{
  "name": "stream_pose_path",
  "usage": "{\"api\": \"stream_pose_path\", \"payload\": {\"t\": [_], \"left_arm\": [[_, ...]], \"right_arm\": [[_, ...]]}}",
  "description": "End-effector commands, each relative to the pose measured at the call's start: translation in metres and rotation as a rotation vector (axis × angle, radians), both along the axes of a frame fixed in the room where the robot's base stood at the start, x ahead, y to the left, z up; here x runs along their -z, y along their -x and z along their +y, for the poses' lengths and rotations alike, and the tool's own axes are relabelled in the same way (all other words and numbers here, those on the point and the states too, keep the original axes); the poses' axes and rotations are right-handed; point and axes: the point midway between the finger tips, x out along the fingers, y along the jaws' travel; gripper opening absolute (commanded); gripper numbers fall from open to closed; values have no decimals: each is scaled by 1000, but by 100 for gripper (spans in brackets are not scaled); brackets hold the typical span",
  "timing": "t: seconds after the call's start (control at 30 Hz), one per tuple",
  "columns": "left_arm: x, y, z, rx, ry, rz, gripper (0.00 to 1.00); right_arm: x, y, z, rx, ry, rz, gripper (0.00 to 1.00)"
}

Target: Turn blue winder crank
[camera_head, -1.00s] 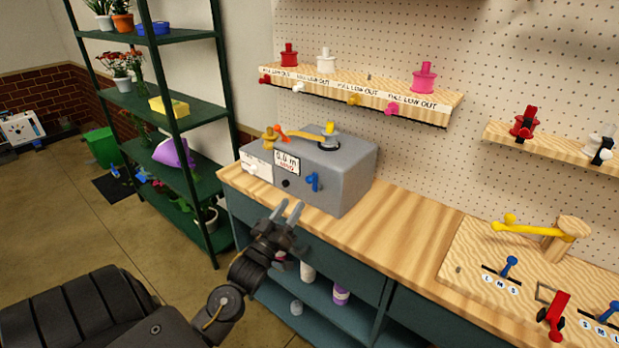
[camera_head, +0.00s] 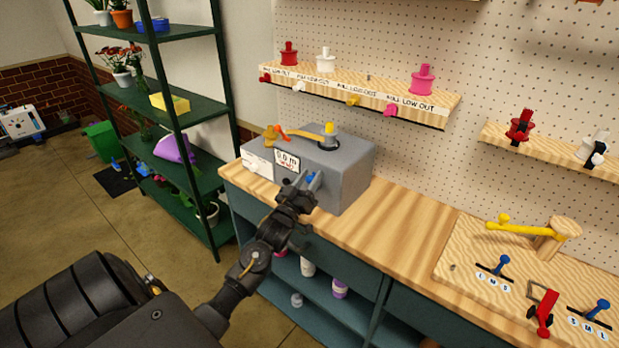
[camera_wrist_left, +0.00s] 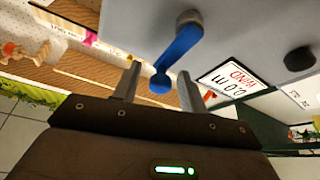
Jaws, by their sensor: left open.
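The grey winder box (camera_head: 350,165) stands on the wooden bench, with a sign reading 0.0 m (camera_head: 287,161) on its front. The blue crank (camera_head: 311,178) on that front is partly hidden by my left gripper (camera_head: 303,180) in the head view. In the left wrist view, the blue crank (camera_wrist_left: 182,45) hangs from its pivot, and its knob end lies between the two fingers of my left gripper (camera_wrist_left: 157,88). The fingers are open, one on each side of the knob, with gaps visible. My right gripper is not in view.
A yellow-handled lever (camera_head: 322,135) and an orange lever sit on top of the box. A shelf with spools (camera_head: 360,92) hangs above. A black dial (camera_wrist_left: 299,59) is beside the sign.

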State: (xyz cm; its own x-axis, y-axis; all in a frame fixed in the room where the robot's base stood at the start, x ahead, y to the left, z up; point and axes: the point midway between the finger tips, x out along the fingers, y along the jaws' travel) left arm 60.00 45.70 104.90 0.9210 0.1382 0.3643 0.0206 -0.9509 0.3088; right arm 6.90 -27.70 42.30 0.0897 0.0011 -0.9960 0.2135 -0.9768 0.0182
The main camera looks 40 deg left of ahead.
Motion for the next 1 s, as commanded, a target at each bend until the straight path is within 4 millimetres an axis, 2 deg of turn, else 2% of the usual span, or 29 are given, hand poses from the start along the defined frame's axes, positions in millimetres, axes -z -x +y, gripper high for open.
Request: {"api": "stream_pose_path", "payload": {"t": [0.13, 0.17, 0.47, 0.77, 1.0], "left_arm": [[0, 0, 0, 0, 0, 0, 43], [0, 0, 0, 0, 0, 0, 40], [0, 0, 0, 0, 0, 1, 1], [1, 0, -2, 1, -32, 1, 0], [3, 0, -8, 1, -165, 5, 0]], "right_arm": [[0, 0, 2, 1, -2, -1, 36], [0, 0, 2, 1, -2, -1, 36], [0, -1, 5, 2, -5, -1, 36], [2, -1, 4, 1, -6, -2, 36], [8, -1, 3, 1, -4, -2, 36]]}}
